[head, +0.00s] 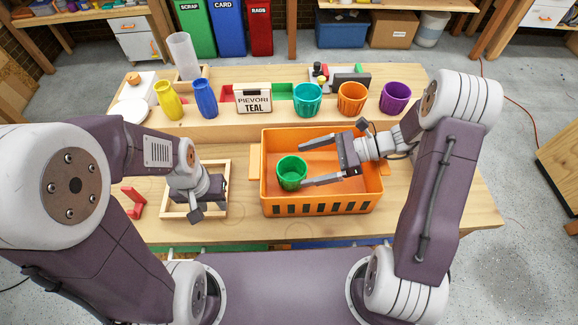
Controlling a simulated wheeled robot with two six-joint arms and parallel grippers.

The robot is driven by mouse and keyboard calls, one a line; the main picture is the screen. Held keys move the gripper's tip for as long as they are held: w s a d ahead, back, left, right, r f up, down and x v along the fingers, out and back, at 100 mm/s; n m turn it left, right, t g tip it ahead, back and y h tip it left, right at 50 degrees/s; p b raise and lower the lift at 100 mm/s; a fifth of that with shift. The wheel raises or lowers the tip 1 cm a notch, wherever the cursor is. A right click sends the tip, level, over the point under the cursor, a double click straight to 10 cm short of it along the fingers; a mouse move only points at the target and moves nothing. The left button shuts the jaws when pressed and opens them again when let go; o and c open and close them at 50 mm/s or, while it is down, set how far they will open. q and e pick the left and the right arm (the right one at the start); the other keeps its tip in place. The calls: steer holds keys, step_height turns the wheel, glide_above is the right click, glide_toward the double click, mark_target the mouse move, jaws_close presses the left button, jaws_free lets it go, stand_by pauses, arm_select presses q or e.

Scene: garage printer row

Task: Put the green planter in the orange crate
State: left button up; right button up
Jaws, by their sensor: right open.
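The green planter (292,173) is upright inside the orange crate (325,208), in its left half. The crate stands on the wooden table. My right gripper (304,168) is open, with its fingers pointing left over the crate. Its fingertips are close to the planter's right side. I cannot tell whether they touch it. My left gripper (195,212) points down over a shallow wooden tray (228,176) left of the crate. Its fingers are mostly hidden by its own body.
Behind the crate, a raised shelf holds a yellow vase (168,99), a blue vase (205,97), a sign (253,98), and teal (307,99), orange (352,98) and purple (395,97) planters. A red bracket (134,202) lies at the left. The table right of the crate is clear.

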steer(key=shift+v, duration=1.9)
